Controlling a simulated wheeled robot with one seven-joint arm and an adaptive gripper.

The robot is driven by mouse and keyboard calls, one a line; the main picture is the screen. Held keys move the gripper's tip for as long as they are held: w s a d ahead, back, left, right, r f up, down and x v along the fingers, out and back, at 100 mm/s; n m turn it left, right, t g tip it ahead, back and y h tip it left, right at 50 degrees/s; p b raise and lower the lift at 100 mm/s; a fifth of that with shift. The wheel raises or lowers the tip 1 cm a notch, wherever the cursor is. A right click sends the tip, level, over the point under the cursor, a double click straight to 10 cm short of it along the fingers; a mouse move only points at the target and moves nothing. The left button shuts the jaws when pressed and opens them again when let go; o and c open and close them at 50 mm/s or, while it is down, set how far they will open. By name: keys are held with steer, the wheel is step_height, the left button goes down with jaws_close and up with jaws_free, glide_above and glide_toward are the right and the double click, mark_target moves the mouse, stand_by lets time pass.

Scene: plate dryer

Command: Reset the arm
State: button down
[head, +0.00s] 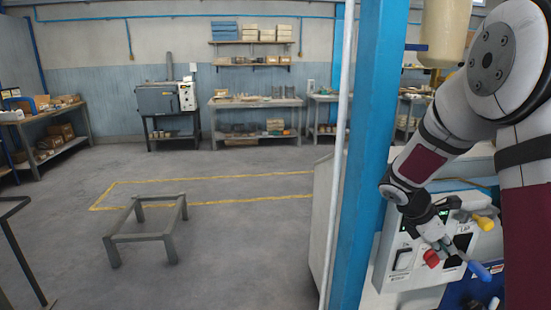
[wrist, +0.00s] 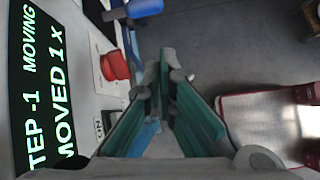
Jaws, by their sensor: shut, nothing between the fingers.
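My arm comes in from the right of the head view and bends down to my gripper (head: 441,243), which is in front of a white control panel (head: 400,280). In the wrist view my gripper (wrist: 165,72) has its green-sided fingers closed together with nothing held. A red button (wrist: 114,66) is on the panel just left of the fingers, apart from them. A blue-ended lever (wrist: 144,8) is beyond the fingertips. The gripper hides part of the panel in the head view.
A yellow knob (head: 483,223) sticks out at the panel's upper right. A blue post (head: 362,150) stands left of my arm. A low grey frame (head: 140,238) stands on otherwise open floor at left. Workbenches (head: 255,103) line the back wall.

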steer(key=s+a+r+m+t+y, duration=0.2)
steer(key=s+a+r+m+y, duration=0.1)
steer(key=s+a+r+m, duration=0.8)
steer(key=s+a+r+m+t+y, duration=0.1)
steer(key=s+a+m+y, duration=0.1)
steer(key=s+a, duration=0.4)
steer(key=s+a+r+m+t+y, duration=0.2)
steer(key=s+a+m+y, duration=0.1)
steer(key=s+a, duration=0.4)
steer(key=shift+a+r, duration=0.25)
steer(key=shift+a, duration=0.3)
stand_by(0.7)
